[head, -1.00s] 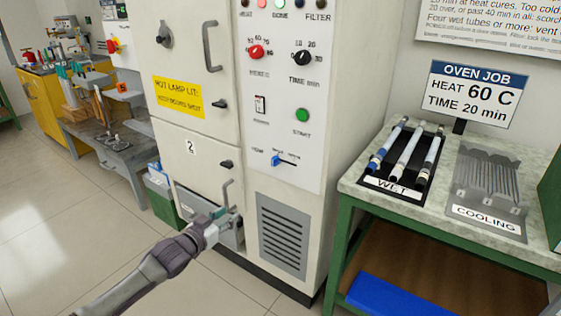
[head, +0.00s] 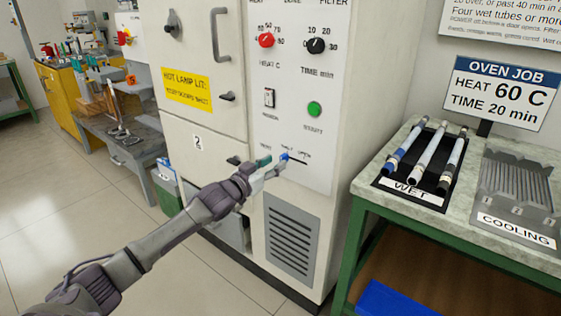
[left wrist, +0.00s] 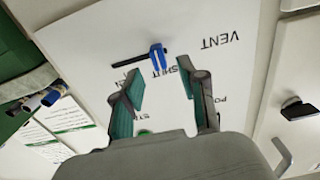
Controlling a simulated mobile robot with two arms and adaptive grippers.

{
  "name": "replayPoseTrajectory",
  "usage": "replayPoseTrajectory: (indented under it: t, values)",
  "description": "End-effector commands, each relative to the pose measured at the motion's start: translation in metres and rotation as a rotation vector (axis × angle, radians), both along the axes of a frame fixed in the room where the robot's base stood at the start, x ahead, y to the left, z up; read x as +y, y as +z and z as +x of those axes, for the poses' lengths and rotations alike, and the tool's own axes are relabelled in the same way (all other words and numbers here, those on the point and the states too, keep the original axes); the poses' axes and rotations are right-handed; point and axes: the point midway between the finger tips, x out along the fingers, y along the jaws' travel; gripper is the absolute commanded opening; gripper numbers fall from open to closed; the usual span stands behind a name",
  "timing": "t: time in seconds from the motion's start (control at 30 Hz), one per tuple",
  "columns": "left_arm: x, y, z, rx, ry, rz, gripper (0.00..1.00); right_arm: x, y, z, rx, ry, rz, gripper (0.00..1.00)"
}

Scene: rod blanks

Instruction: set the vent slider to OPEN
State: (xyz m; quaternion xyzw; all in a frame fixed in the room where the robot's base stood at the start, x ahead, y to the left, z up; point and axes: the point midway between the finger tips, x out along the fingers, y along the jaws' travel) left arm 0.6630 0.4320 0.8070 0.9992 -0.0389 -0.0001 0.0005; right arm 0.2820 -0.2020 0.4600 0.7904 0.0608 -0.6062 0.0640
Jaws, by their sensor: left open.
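The vent slider's blue knob (head: 284,156) is on the white oven panel (head: 321,183), at the left part of its dark slot. In the left wrist view, which is upside down, the blue knob (left wrist: 157,55) is beside the word SHUT, with the empty slot running to picture left. My left gripper (head: 272,164) is open at the panel, just left of and below the knob in the head view. In the left wrist view, its teal-padded fingertips (left wrist: 160,72) are apart, with the knob just beyond the gap between them. Contact cannot be told. My right gripper is not in view.
Above the slider are a green button (head: 314,109), a rocker switch (head: 269,97) and two dials. A black latch (head: 234,160) is left of the panel, and a vent grille (head: 292,238) is below. A bench with a tray of tubes (head: 410,192) stands at right.

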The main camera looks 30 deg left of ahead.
Motion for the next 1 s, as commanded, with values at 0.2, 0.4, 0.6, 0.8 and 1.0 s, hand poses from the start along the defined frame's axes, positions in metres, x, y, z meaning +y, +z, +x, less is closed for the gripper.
replayPoseTrajectory:
  t: [0.2,0.4,0.6,0.8,1.0]
  values:
    - [-0.002,0.0,0.028,-0.002,0.0,0.0,0.42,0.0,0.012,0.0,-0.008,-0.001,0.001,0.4]
    - [-0.003,0.001,0.037,-0.001,0.0,0.0,0.42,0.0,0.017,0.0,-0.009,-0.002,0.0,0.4]
    - [-0.003,0.0,0.038,0.0,0.0,0.001,0.42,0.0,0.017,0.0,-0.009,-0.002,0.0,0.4]
    - [-0.003,0.0,0.038,0.0,0.0,0.001,0.2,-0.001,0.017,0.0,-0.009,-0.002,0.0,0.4]
    - [-0.003,0.0,0.037,0.0,0.0,0.001,0.0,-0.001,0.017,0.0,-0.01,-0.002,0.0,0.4]
